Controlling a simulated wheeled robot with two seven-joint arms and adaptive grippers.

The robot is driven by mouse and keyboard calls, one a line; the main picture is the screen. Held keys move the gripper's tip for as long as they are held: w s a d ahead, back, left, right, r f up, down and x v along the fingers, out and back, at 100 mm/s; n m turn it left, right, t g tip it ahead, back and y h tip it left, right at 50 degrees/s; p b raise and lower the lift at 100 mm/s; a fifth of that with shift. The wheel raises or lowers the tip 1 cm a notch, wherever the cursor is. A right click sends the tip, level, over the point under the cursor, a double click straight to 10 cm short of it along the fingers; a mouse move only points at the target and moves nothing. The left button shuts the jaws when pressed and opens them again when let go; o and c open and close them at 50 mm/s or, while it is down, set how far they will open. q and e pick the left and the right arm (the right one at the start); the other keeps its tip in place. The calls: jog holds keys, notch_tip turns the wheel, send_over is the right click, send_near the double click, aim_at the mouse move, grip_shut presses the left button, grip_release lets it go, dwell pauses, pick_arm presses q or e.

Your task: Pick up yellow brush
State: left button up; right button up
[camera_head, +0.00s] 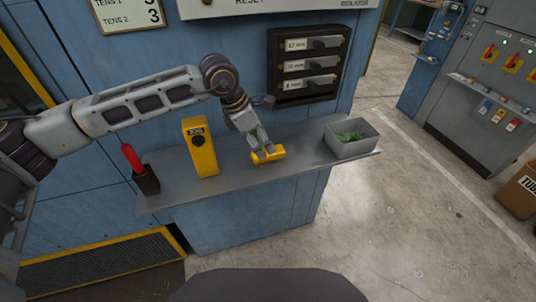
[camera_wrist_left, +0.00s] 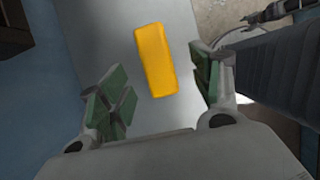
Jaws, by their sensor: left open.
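The yellow brush (camera_head: 270,156) lies on a grey shelf (camera_head: 230,182) in front of a blue cabinet. My left gripper (camera_head: 259,143) reaches down over it from the left and partly covers it. In the left wrist view the brush (camera_wrist_left: 156,60) shows as a plain yellow block, slightly tilted, between the fingers of my open left gripper (camera_wrist_left: 158,78). Gaps show on both sides of it, and the jaws hold nothing. The brush's underside is hidden. My right gripper is not in view.
A yellow handheld device (camera_head: 201,147) stands upright on the shelf to the left. Further left, a red-handled tool sits in a black holder (camera_head: 147,182). A grey bin (camera_head: 366,145) with green pieces stands at the right end. Labelled switches (camera_head: 309,66) are on the wall behind.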

aim_at(268, 156)
pick_arm(q)
jog(key=shift+w+d+f, duration=0.1)
jog(key=shift+d+f, duration=0.1)
jog(key=shift+f, duration=0.25)
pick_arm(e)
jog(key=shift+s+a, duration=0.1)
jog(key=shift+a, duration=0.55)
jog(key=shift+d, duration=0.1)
pick_arm(q)
jog(key=shift+f, duration=0.1)
jog(key=shift+w+d+f+p, duration=0.15)
jog(key=shift+d+f+p, duration=0.15)
jog(key=shift+f, duration=0.2)
jog(key=p+x, duration=0.1)
jog(key=x, duration=0.1)
jog(key=shift+w+f, duration=0.2)
jog(key=shift+f, duration=0.05)
jog(key=shift+w+d+f, duration=0.1)
jog(key=shift+d+f, duration=0.15)
jog(key=shift+f, duration=0.3)
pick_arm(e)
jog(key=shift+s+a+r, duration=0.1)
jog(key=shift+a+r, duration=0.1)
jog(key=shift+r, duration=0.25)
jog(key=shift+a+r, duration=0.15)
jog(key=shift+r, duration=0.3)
